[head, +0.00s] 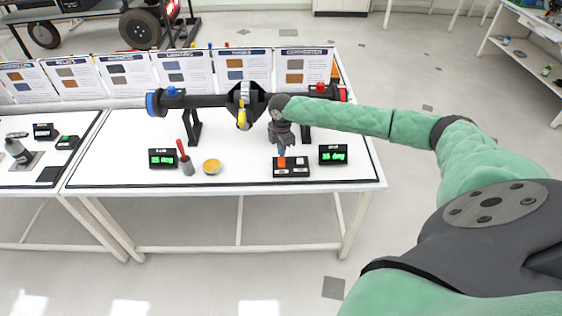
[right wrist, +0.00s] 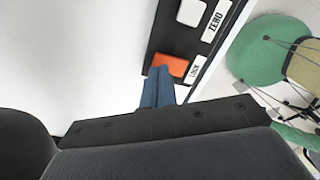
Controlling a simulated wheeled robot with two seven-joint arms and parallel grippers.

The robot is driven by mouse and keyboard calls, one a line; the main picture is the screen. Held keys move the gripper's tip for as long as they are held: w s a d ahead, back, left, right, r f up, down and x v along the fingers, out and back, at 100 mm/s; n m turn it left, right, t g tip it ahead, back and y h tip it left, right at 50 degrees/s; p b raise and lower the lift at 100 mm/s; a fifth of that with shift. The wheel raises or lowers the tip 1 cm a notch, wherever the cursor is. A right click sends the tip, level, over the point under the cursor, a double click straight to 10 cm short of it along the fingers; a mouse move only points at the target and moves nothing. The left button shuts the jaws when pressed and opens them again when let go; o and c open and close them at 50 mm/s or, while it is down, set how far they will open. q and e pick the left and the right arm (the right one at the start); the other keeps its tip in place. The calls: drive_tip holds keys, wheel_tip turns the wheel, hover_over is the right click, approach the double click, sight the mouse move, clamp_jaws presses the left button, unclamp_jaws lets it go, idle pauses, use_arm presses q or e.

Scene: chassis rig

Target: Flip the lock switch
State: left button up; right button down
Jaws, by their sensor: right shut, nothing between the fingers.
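The lock switch is an orange rocker (right wrist: 171,65) beside a white LOCK label (right wrist: 196,70) on a black switch box (head: 291,173). It also shows in the head view (head: 282,161). My right gripper (head: 282,152) points down just above the orange switch, its blue fingers shut with nothing between them. In the right wrist view the fingertips (right wrist: 160,72) are right beside the orange switch; I cannot tell whether they touch it. My left gripper is not in view.
A black rig bar with a yellow handle (head: 242,118) stands behind the box. Displays (head: 333,155) (head: 163,158) reading green digits flank it. The front of the white table (head: 230,183) is clear.

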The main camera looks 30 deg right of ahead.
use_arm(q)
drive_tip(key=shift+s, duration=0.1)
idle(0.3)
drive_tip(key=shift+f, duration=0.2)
use_arm(e)
drive_tip(key=shift+f, duration=0.95)
idle(0.5)
drive_tip(key=shift+r, duration=0.15)
drive_tip(key=shift+r+p, duration=0.95)
drive_tip(key=shift+r, duration=0.1)
drive_tip(key=shift+r+p, duration=1.15)
drive_tip(key=shift+r, duration=0.1)
use_arm(q)
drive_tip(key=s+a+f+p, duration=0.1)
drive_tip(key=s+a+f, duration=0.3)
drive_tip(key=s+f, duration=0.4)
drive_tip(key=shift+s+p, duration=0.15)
drive_tip(key=shift+p, duration=0.25)
use_arm(e)
drive_tip(key=shift+r, duration=1.05)
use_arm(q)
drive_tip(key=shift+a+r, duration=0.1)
